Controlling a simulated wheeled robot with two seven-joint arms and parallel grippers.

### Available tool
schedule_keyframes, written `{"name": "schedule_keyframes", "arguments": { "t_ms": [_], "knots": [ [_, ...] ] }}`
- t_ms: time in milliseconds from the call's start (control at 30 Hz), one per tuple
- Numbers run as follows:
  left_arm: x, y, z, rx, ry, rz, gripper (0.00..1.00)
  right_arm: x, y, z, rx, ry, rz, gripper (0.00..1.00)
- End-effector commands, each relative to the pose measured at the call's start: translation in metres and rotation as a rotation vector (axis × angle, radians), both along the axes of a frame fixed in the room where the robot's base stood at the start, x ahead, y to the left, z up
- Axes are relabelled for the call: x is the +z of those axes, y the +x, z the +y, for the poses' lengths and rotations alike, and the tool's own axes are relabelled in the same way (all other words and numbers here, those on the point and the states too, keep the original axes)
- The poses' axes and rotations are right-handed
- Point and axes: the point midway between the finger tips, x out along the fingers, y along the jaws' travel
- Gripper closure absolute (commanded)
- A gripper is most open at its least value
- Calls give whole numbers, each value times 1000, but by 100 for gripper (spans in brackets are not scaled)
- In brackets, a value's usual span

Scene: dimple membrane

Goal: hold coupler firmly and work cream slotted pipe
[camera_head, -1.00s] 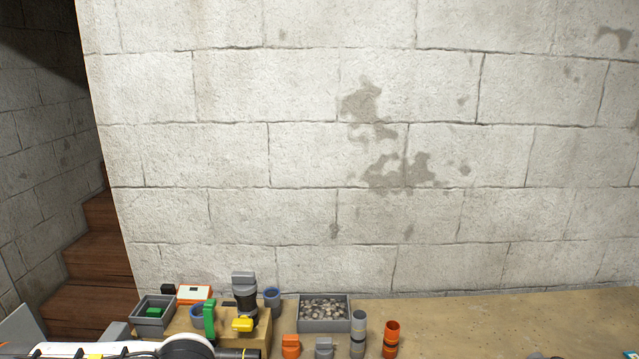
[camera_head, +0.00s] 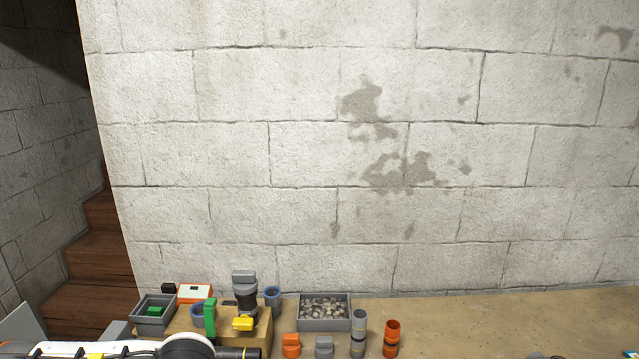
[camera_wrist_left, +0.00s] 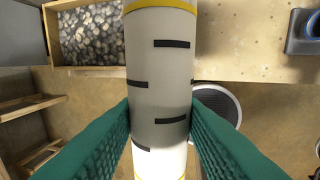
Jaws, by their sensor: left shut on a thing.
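The cream slotted pipe (camera_wrist_left: 163,80) fills the middle of the left wrist view. It has short black slots and yellow bands near the top and bottom of the picture. My left gripper (camera_wrist_left: 160,108) is shut on it, with one green textured finger against each side. In the head view only part of my left arm shows at the bottom left, and its fingers are below the picture. I cannot pick out the coupler for certain in either view. My right gripper is not in view.
A grey bin of pebbles (camera_head: 349,312) stands on the bench by the block wall.

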Motion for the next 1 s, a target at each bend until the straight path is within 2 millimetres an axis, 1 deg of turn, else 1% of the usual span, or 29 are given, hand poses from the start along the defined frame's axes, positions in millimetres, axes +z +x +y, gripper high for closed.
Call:
{"name": "schedule_keyframes", "arguments": {
  "t_ms": [33, 300, 367, 467, 567, 700, 800, 900, 1000],
  "knots": [
    [0, 0, 0, 0, 0, 0, 94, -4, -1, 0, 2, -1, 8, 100],
    [-1, 1, -1, 10, 0, 0, 94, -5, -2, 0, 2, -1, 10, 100],
    [-4, 4, -3, 41, 0, 1, 94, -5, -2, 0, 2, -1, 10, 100],
    [-14, 17, -12, 167, 0, 3, 94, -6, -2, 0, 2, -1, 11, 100],
    [-33, 37, -25, 385, 1, 6, 94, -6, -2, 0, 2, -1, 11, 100],
    [-68, 66, -47, 772, 2, 9, 94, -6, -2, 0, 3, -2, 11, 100],
    [-96, 82, -61, 1055, 3, 10, 94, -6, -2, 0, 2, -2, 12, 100],
    [-120, 93, -71, 1292, 1, 7, 94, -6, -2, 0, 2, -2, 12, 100],
    [-138, 99, -77, 1460, 1, 6, 94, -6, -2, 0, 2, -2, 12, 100]
  ]
}}
